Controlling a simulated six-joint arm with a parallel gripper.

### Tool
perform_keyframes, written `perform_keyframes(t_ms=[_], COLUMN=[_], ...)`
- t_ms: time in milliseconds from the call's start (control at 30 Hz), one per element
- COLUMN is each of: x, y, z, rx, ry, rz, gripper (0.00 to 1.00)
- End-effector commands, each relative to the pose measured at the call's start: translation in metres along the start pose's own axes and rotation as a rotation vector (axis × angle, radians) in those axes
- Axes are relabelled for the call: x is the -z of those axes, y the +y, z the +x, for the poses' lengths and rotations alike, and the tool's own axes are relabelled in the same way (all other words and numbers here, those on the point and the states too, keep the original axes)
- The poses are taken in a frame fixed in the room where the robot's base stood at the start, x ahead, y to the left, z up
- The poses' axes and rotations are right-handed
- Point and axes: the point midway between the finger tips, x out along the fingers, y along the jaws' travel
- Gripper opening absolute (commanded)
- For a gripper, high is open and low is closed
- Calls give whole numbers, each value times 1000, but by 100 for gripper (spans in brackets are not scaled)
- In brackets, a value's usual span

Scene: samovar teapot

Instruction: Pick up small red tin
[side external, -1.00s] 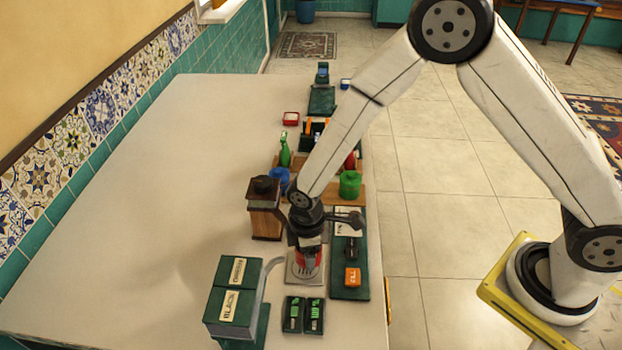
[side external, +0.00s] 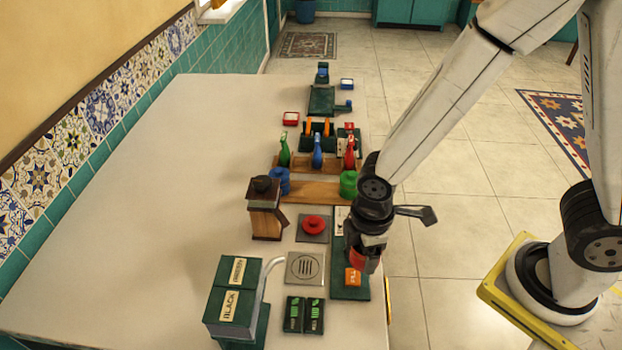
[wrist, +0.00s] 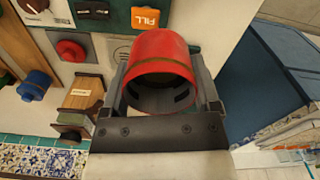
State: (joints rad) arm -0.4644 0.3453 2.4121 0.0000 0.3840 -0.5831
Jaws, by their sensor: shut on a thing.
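The small red tin (wrist: 160,58) fills the middle of the wrist view, a red cylinder with a dark band, held between the two fingers of my gripper (wrist: 165,95). In the side view my gripper (side external: 364,258) is over the right edge of the table, above the dark green panel with the orange FILL button (side external: 353,278). Part of the red tin (side external: 357,258) shows between the dark fingers there. My gripper is shut on the tin. The tin's far end is hidden in the side view.
A square drain grate (side external: 305,268) lies bare left of the gripper. A red knob (side external: 313,224) on a grey plate and a wooden grinder (side external: 265,210) stand behind it. A green BLACK-labelled box (side external: 233,290) stands at front left. The table's left half is clear.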

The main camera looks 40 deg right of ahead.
Motion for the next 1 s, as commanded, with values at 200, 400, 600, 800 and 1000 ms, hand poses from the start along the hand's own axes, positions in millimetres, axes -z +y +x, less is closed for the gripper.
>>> perform_keyframes(t_ms=[200,400,600,800,1000], x=[-8,-9,-9,-9,-9], y=[-7,-8,-8,-8,-4], z=[-5,-6,-5,-5,-5], rx=[0,0,0,0,0], ry=[0,1,0,0,0], rz=[-1,0,0,0,2], gripper=[9,9,9,9,9])
